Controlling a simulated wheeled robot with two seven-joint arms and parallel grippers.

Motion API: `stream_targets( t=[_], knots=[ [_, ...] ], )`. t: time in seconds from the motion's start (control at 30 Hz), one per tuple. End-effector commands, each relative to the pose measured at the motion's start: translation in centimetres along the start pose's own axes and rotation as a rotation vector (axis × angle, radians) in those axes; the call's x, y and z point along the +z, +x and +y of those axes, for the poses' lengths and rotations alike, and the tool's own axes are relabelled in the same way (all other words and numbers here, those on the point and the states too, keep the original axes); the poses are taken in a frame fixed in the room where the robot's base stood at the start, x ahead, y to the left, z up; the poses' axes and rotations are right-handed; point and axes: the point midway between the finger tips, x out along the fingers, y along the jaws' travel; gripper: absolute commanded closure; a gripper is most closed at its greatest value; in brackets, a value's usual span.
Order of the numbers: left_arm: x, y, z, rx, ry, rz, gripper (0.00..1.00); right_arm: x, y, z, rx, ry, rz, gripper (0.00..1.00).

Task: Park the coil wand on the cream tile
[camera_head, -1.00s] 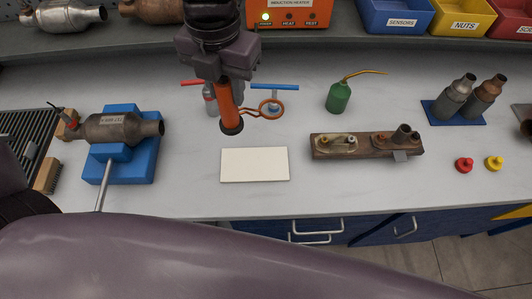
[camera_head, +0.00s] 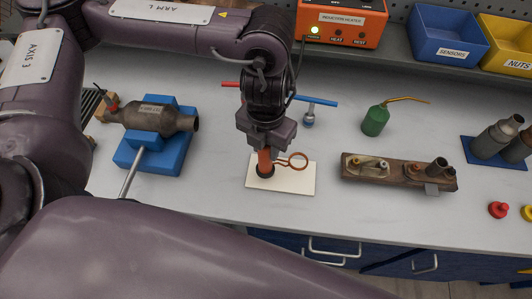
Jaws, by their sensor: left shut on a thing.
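The coil wand (camera_head: 265,159) has an orange handle with a dark end and a copper ring coil (camera_head: 297,160) to its right. My left gripper (camera_head: 264,147) is shut on the handle and holds the wand over the cream tile (camera_head: 304,184). The wand's dark lower end overlaps the tile in the picture; whether it touches the tile I cannot tell. The tile lies flat on the grey bench, its upper left part hidden by the gripper and wand. My right gripper is not in view.
A blue cradle (camera_head: 128,159) with a converter (camera_head: 160,117) stands left of the tile. A wooden block with fittings (camera_head: 398,171) lies close to its right. The orange induction heater (camera_head: 341,20) is on the shelf.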

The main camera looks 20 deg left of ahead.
Motion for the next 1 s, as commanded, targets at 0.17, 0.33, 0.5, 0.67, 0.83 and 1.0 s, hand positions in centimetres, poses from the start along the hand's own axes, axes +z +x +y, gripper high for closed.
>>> stream_targets(
  t=[0.17,0.33,0.5,0.67,0.83,1.0],
  knots=[
    [-0.1,1.6,-0.1,-0.002,-0.001,0.002,1.0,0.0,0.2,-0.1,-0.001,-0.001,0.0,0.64],
    [0.0,3.3,-0.1,-0.002,0.0,0.001,1.0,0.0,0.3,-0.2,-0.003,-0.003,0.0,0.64],
    [0.1,3.5,-0.1,-0.001,0.0,-0.004,1.0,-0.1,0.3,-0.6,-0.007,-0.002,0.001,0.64],
    [0.1,3.6,-0.1,-0.001,0.001,-0.003,1.0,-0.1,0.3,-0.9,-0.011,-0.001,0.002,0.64],
    [0.0,4.0,0.0,0.0,0.0,-0.001,0.65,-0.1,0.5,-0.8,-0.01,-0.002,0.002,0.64],
    [0.0,3.9,0.0,0.0,0.0,0.0,0.49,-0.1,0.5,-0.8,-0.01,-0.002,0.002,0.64]
  ],
)
